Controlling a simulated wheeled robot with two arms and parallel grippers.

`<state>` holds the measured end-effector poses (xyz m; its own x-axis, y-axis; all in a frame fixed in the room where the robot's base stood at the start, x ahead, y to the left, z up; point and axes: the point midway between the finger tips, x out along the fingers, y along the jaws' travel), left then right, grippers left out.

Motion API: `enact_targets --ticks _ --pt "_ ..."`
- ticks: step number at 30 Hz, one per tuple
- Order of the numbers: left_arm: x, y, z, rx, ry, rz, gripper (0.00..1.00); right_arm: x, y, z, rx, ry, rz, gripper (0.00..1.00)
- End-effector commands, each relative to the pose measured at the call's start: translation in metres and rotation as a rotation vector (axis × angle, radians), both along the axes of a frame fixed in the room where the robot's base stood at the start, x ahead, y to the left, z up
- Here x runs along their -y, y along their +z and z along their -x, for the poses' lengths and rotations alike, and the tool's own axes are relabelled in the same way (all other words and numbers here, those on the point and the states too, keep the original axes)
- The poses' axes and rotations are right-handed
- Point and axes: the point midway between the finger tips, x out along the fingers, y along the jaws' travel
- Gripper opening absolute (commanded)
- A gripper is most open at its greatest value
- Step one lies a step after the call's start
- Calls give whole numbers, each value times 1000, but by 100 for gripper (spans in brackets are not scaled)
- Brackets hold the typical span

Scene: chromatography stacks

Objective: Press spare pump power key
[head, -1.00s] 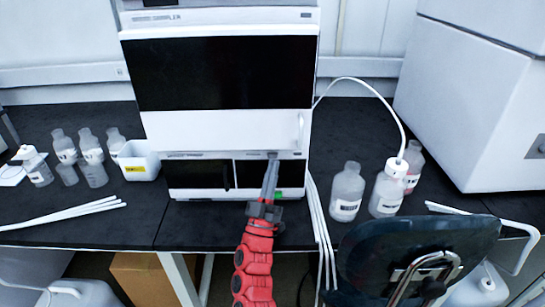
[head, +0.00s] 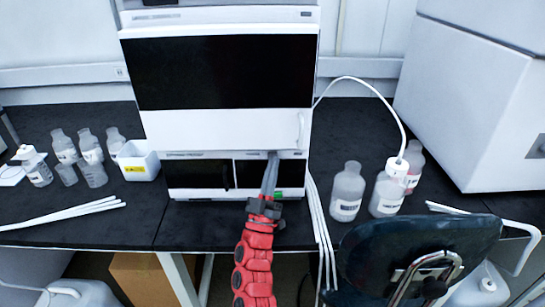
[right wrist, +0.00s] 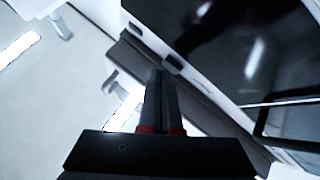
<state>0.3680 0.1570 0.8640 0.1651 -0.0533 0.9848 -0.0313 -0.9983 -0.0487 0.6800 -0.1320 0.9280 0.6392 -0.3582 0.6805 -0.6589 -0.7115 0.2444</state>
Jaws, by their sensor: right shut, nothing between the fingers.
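A white instrument stack stands on the black bench, with two dark-fronted modules side by side at its bottom, a left one (head: 199,174) and a right one (head: 285,172). My right gripper (head: 272,156) is shut and empty, with its fingertips at the top edge of the right module's front. In the right wrist view the shut fingers (right wrist: 157,76) point at a pale panel edge with small dark marks near the tips. I cannot tell which mark is the power key, or whether the tips touch it. A green patch shows beside my gripper. My left gripper is not in view.
Bottles and a white bin (head: 139,163) stand left of the stack. Bottles (head: 347,192) and white tubing (head: 400,120) are close on its right. A dark chair back (head: 420,250) stands in front of the bench at right.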

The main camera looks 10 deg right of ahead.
Motion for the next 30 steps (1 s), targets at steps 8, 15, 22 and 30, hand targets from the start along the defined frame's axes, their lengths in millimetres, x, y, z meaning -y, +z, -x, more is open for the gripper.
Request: enact_targets --ticks 8,15,22,30 --pt "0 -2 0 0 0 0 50 1 0 -3 1 0 0 0" --pt "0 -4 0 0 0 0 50 1 0 -6 2 0 0 0" --pt "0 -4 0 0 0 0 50 2 0 -8 1 0 -1 0" --pt "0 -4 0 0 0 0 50 1 0 -8 0 1 -1 0"
